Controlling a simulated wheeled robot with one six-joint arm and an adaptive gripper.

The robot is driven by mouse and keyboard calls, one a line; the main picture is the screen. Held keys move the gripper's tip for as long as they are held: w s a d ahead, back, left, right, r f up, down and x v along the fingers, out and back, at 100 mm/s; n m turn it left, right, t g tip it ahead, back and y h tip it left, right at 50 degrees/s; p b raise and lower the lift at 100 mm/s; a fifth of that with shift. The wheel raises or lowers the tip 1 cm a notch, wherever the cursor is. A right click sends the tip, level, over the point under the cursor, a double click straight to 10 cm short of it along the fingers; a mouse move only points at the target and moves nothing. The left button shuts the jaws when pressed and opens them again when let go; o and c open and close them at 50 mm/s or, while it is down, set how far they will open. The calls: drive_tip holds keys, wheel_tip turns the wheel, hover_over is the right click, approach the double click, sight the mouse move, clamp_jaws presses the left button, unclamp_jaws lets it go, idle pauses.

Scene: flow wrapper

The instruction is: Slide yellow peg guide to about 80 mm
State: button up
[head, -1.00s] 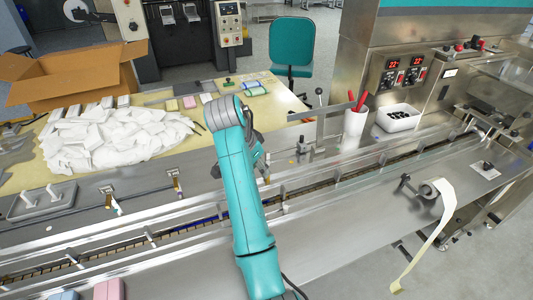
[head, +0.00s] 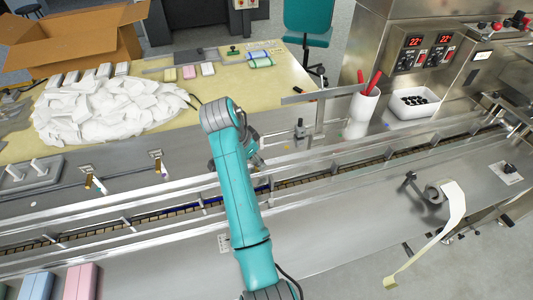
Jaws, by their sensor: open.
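Two small metal brackets with yellowish pegs stand on the conveyor's back ledge, a left one (head: 95,183) and a right one (head: 157,162). I cannot tell which one is the yellow peg guide, and no scale reading is legible. My gripper (head: 256,150) is mostly hidden behind my teal arm. Only a dark part of it shows above the back rail, to the right of both brackets and apart from them. Its fingertips cannot be made out, and nothing is seen held.
Long metal rails (head: 120,212) run along the conveyor. A white cup with red-handled tools (head: 361,115) and a white bin (head: 414,104) stand at right. A pile of white packets (head: 105,110) lies at left. Coloured blocks (head: 80,282) lie at front left.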

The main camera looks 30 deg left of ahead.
drive_tip(key=shift+w+f, duration=0.1)
drive_tip(key=shift+f, duration=0.2)
clamp_jaws()
drive_tip(key=shift+d, duration=0.1)
drive_tip(key=shift+d, duration=0.15)
drive_tip(key=shift+s+d, duration=0.35)
drive_tip(key=shift+s, duration=0.15)
drive_tip(key=shift+w+a, duration=0.1)
unclamp_jaws()
